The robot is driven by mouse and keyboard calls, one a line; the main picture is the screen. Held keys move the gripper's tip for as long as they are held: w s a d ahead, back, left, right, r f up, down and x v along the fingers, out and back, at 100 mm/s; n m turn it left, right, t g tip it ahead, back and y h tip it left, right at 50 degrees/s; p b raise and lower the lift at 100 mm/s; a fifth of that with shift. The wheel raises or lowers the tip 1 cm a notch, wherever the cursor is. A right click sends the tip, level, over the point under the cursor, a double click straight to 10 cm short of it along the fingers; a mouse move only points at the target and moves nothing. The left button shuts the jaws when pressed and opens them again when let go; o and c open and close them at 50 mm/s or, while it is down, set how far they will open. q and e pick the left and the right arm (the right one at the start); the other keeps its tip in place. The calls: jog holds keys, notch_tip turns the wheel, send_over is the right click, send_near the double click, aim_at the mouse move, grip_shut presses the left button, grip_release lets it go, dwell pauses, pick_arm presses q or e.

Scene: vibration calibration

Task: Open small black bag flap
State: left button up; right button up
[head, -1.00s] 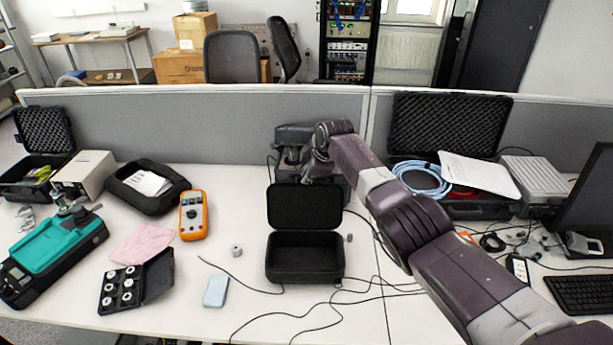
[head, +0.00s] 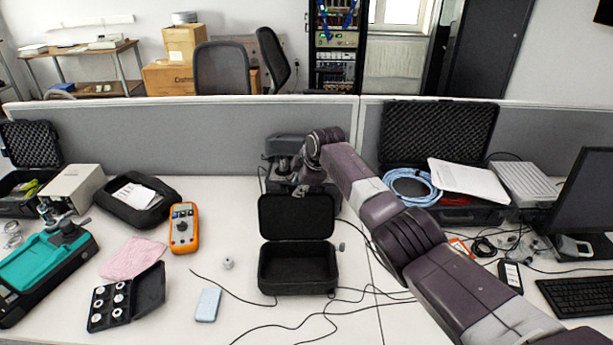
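A small black bag (head: 297,269), a boxy case, stands in the middle of the white table with its front part open and empty. Its flap (head: 297,217) stands upright at the back. My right arm comes in from the right, and my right gripper (head: 307,173) is just behind the raised flap, in front of a dark device. The fingers are small, dark and partly hidden, so I cannot tell whether they are open or touch the flap. My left gripper is not in view.
A dark device (head: 290,148) stands behind the gripper. An orange multimeter (head: 184,228), a black pouch (head: 166,207) and a light blue box (head: 208,304) lie to the left. Cables (head: 330,318) run across the front. A large open case (head: 436,135) stands at the right.

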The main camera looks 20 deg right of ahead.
jog(key=v, duration=1.1)
jog(key=shift+d, duration=0.2)
